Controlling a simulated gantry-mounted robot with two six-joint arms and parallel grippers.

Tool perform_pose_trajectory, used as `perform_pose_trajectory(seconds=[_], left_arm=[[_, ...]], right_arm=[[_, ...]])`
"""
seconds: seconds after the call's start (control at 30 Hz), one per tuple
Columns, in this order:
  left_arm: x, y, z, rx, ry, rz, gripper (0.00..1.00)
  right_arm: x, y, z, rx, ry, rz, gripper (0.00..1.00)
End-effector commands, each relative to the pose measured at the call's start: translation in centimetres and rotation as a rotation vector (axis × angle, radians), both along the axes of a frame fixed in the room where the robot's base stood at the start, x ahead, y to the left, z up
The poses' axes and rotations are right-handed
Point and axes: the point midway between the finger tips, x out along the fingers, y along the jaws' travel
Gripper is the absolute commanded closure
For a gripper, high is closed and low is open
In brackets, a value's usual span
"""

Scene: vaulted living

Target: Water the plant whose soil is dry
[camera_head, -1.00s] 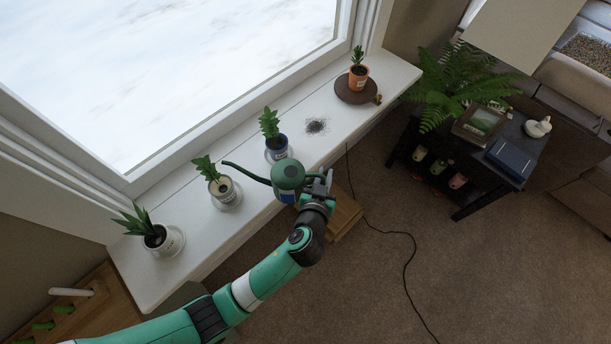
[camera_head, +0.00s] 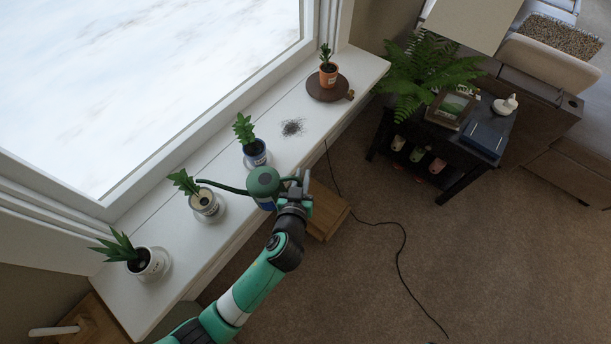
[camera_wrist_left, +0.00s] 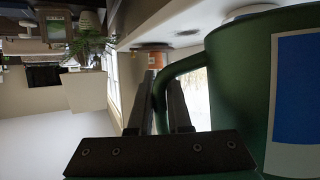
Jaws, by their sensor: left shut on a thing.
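My left gripper (camera_head: 298,190) is shut on the handle of a green watering can (camera_head: 263,182). The can (camera_wrist_left: 232,95) also shows in the left wrist view, with the handle between the fingers (camera_wrist_left: 160,105). Its long spout points left, and the tip appears over or beside the plant in the grey-white pot (camera_head: 209,206), whose soil is pale. No water is visible. A spiky plant in a white pot (camera_head: 154,264) and a plant in a blue pot (camera_head: 257,156) have dark soil. An orange pot (camera_head: 329,76) stands farthest along the sill; its soil is unclear. My right gripper is out of view.
The pots stand on a white window sill (camera_head: 225,225) below a large window. The orange pot is on a round brown board (camera_head: 325,93). Dark crumbs (camera_head: 292,127) lie on the sill. A black side table (camera_head: 447,185) with a fern stands right; a cable (camera_head: 402,255) crosses the carpet.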

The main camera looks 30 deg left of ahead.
Motion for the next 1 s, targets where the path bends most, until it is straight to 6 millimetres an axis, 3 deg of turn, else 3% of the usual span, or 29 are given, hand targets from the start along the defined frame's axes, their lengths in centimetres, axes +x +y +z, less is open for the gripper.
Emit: perform_pose_trajectory(seconds=[0.67,1.0], left_arm=[[-1.1,2.0,-0.4,-0.125,-0.079,0.000,1.00],[-1.1,2.0,0.8,-0.185,-0.115,-0.001,1.00]], right_arm=[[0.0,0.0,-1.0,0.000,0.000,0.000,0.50],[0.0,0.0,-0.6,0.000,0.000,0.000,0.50]])
